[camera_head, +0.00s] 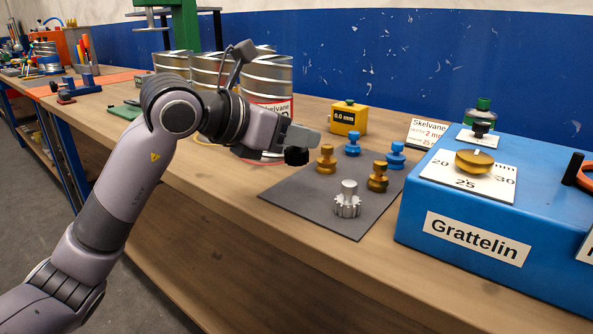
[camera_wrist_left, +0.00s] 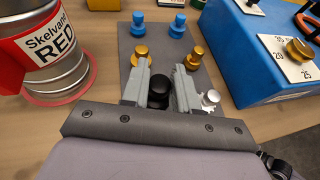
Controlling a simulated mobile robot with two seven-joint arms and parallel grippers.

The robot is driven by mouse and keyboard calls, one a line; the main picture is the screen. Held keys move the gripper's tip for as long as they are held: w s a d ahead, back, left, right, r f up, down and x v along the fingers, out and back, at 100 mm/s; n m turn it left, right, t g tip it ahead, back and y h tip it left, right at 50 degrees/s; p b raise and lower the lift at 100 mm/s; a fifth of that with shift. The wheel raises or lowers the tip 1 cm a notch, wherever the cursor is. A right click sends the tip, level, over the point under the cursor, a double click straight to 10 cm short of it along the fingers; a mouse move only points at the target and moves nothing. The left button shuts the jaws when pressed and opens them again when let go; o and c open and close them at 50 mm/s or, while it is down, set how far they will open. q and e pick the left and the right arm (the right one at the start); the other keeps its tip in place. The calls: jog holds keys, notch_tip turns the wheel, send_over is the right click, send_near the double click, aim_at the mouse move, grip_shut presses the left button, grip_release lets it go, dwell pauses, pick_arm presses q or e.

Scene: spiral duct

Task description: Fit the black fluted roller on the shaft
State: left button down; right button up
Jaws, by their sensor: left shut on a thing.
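My left gripper (camera_head: 300,140) is shut on a small black piece (camera_head: 296,156), held above the left edge of the dark grey mat (camera_head: 290,190). In the left wrist view the black piece (camera_wrist_left: 158,97) shows round and dark between the two grey fingers (camera_wrist_left: 160,85); its fluting cannot be made out. On the blue machine (camera_head: 480,250) a green-topped part with a black base (camera_head: 481,118) stands at the back, behind a gold dial (camera_head: 474,161). I cannot tell which part is the shaft. My right gripper is not in view.
On the mat stand gold pieces (camera_head: 377,177), blue pieces (camera_head: 396,155) and a silver toothed piece (camera_head: 347,200). Large metal cans (camera_head: 265,80) stand behind my left arm. A yellow box (camera_head: 348,117) and a small sign (camera_head: 428,132) stand at the back.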

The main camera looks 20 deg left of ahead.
aim_at(292, 162)
pick_arm(q)
jog(key=shift+f+b, duration=0.6)
jog(key=shift+f, duration=2.15)
jog(key=c, duration=0.9)
grip_release()
jog(key=shift+o, duration=0.2)
jog(key=shift+r, duration=0.25)
jog(key=v, duration=1.2)
jog(key=shift+p, duration=0.3)
jog(key=shift+a+f, duration=0.1)
jog(key=shift+f, duration=0.05)
